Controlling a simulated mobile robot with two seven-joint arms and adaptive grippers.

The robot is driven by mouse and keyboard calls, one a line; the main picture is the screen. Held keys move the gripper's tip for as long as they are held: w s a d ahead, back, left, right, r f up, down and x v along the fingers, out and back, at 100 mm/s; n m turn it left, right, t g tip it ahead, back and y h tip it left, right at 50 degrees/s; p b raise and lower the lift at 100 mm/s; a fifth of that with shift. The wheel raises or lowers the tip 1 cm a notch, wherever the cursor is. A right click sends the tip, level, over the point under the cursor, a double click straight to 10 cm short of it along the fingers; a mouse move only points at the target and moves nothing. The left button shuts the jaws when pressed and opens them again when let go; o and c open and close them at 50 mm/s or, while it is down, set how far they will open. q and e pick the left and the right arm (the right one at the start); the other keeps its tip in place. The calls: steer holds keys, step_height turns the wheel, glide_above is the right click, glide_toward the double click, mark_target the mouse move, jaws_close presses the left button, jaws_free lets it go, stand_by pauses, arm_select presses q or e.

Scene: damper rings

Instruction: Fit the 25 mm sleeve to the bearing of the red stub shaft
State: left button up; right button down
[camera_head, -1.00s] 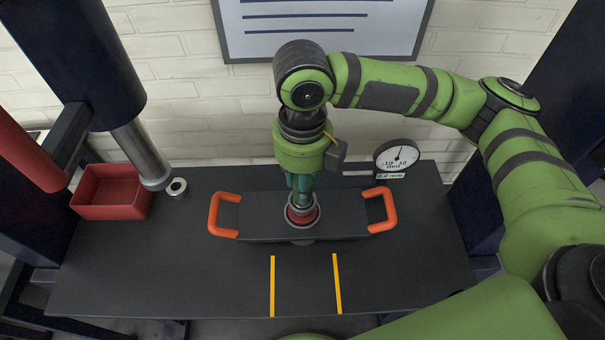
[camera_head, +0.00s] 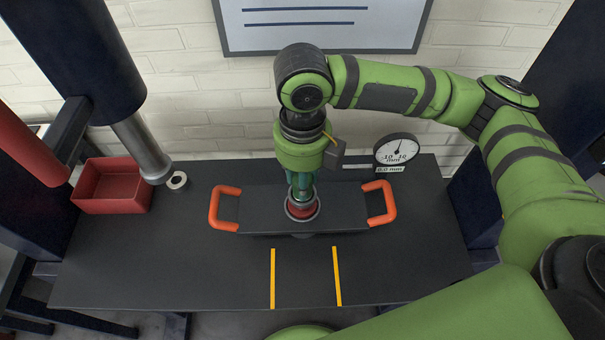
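The red stub shaft (camera_head: 299,212) stands in the dark block with orange handles (camera_head: 262,222), in the middle of the bench. Only a little of its red shows, with a grey ring shape around it. My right gripper (camera_head: 302,194) points straight down directly over the shaft, its teal fingers close to the red part. The fingers are small and overlap the shaft, so I cannot tell whether they are open or shut, or whether they hold a sleeve. A silver ring (camera_head: 178,181) lies on the bench at the left, near the red bin. My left gripper is not in view.
A red bin (camera_head: 112,205) stands at the bench's left, near a dark column with a silver rod (camera_head: 142,150). A dial gauge (camera_head: 396,151) with a 0.0 mm label stands behind right. The front bench (camera_head: 200,275) is clear around two yellow lines.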

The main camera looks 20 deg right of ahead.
steer(key=shift+f, duration=0.1)
steer(key=c, duration=0.8)
jaws_free()
step_height(320, 180, up, 12)
